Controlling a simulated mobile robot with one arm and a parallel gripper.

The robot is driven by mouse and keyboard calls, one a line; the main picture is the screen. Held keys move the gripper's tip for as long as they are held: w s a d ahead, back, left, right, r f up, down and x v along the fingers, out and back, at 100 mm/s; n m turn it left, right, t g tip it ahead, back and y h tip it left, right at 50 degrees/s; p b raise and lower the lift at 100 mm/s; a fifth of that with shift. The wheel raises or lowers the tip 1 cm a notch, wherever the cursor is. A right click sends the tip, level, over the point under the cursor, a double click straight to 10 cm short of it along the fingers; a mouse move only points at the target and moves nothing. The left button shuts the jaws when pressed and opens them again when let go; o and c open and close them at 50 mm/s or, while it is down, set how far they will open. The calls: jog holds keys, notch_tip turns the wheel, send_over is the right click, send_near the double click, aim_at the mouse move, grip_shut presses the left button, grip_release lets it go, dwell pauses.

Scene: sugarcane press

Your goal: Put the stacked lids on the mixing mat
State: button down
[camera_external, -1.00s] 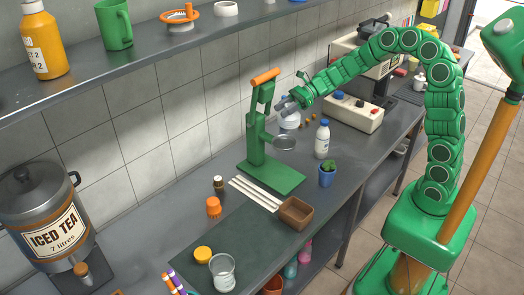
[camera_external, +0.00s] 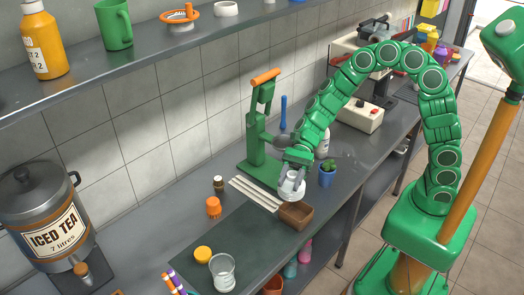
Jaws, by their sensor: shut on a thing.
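My gripper (camera_external: 291,180) points down over the counter, just behind the wooden box, and is shut on the white stacked lids (camera_external: 292,191). The lids are held above the counter, between the green press and the potted plant. The gripper hides part of them, so I cannot tell how many there are. The mixing mat (camera_external: 246,245) is a dark green sheet lying flat on the counter, nearer the camera. A glass beaker (camera_external: 222,272) and a yellow-orange lid (camera_external: 203,254) are at its front left.
The green press (camera_external: 262,150) stands behind the gripper, with white sticks (camera_external: 254,193) beside it. The brown wooden box (camera_external: 296,215) is at the mat's right end. A potted plant (camera_external: 327,175) stands to the right. The mat's middle is clear.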

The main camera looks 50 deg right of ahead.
jog(key=s+a+f+n+g+h, duration=0.1)
jog(key=s+a+f+n+g, duration=0.1)
jog(key=s+a+f, duration=0.3)
jog(key=shift+w+a+f, duration=1.2)
jog(key=shift+a+f, duration=0.4)
jog(key=shift+f, duration=0.35)
jog(key=shift+w+a+f, duration=1.25)
jog(key=shift+a+f, duration=0.4)
jog(key=shift+f, duration=0.35)
jog(key=shift+w+a+f, duration=1.2)
jog(key=shift+a+f, duration=0.4)
jog(key=shift+f, duration=0.35)
jog(key=c, duration=0.6)
grip_release()
